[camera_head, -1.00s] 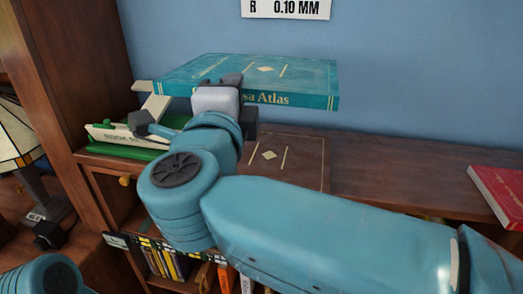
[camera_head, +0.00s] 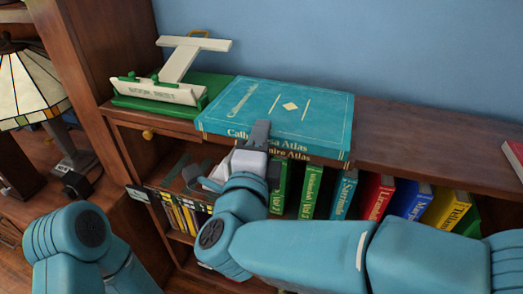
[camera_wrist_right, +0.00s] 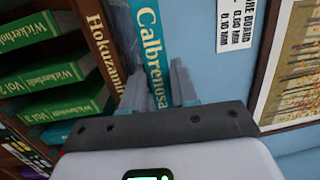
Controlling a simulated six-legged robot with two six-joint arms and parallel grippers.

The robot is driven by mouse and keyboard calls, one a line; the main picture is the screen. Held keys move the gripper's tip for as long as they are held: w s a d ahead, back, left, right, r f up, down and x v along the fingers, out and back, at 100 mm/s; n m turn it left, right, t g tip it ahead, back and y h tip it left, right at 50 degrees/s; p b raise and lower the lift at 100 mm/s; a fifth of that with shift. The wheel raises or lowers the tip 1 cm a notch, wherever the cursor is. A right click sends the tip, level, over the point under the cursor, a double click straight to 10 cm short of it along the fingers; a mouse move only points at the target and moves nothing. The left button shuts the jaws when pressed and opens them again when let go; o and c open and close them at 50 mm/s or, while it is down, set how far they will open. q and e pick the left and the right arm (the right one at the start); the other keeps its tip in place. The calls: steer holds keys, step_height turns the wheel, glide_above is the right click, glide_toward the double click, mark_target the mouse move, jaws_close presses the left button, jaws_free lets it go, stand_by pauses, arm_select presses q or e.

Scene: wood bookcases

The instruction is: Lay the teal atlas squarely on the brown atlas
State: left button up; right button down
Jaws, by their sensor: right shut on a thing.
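The teal atlas (camera_head: 310,103) lies flat over the brown atlas (camera_head: 297,155) on the bookcase top in the head view. Only a strip of the brown atlas's front spine shows beneath it, and the edges look roughly in line. I cannot tell whether the two books touch. My right gripper (camera_head: 259,133) is shut on the front spine edge of the teal atlas. The right wrist view shows the teal spine (camera_wrist_right: 151,45) between the fingers (camera_wrist_right: 160,85), with the brown spine (camera_wrist_right: 102,38) beside it. My left arm shows at lower left, but its gripper is out of view.
A white and green book rest (camera_head: 165,92) stands left of the atlases. Free bookcase top (camera_head: 420,130) runs right to a red book (camera_head: 514,155). Upright books (camera_head: 375,196) fill the shelf below. A stained-glass lamp (camera_head: 30,88) stands at far left.

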step_height(320, 180, down, 3)
steer(key=shift+r, duration=0.15)
steer(key=c, duration=1.1)
jaws_free()
steer(key=shift+f, duration=0.2)
steer(key=shift+o, duration=1.2)
steer(key=shift+w, duration=0.1)
steer(key=shift+r, duration=0.1)
